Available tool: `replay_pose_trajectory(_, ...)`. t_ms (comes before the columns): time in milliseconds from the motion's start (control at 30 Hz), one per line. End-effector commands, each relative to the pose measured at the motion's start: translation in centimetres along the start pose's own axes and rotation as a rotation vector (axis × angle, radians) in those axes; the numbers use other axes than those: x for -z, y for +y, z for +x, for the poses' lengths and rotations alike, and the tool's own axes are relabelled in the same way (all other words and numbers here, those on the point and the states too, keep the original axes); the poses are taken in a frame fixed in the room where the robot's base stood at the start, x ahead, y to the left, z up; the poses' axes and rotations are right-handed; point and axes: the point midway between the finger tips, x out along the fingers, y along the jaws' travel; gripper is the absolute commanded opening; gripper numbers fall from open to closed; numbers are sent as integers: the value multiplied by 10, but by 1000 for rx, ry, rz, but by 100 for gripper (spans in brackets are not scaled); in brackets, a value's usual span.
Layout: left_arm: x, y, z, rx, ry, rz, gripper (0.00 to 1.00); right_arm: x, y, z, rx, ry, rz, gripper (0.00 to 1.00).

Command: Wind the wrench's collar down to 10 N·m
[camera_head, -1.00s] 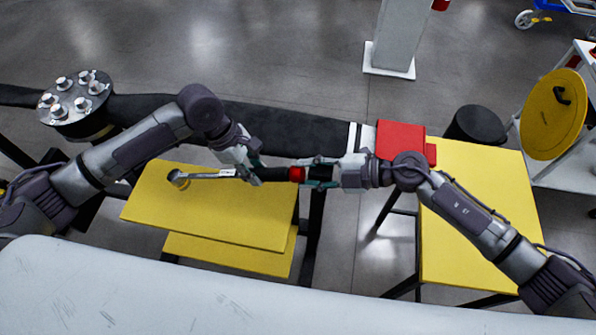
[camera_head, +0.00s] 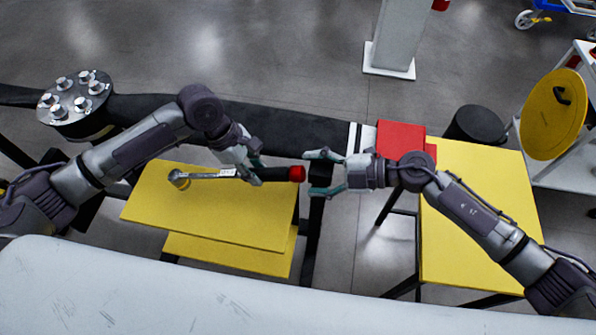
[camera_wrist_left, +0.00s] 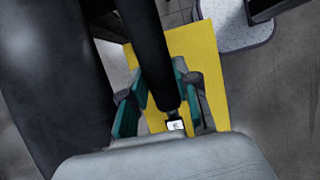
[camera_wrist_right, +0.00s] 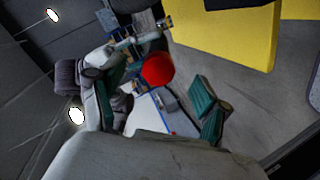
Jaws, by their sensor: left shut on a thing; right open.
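The torque wrench (camera_head: 205,176) lies level over the left yellow step, with its silver head at left and a black handle. Its red collar (camera_head: 297,174) is at the right end. My left gripper (camera_head: 256,174) is shut around the black handle, which also shows between the fingers in the left wrist view (camera_wrist_left: 150,50). My right gripper (camera_head: 322,170) is open and empty, just right of the collar and apart from it. In the right wrist view the red collar end (camera_wrist_right: 158,69) faces the camera between the spread fingers. The collar's scale is not readable.
A flange with several bolts (camera_head: 75,97) stands at the far left on a dark beam. A yellow disc (camera_head: 553,114) stands at right. A white surface (camera_head: 200,290) fills the front.

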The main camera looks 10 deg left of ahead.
Motion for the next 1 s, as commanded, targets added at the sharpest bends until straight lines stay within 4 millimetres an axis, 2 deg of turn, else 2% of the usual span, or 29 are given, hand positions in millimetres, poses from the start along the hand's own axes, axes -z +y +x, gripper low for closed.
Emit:
replay_pose_trajectory(500,-1,1,-1,-3,-1,1,0,0,0,-36,0,0,1,76)
replay_pose_trajectory(1000,-1,1,-1,-3,-1,1,0,1,0,-38,-1,1,1,76)
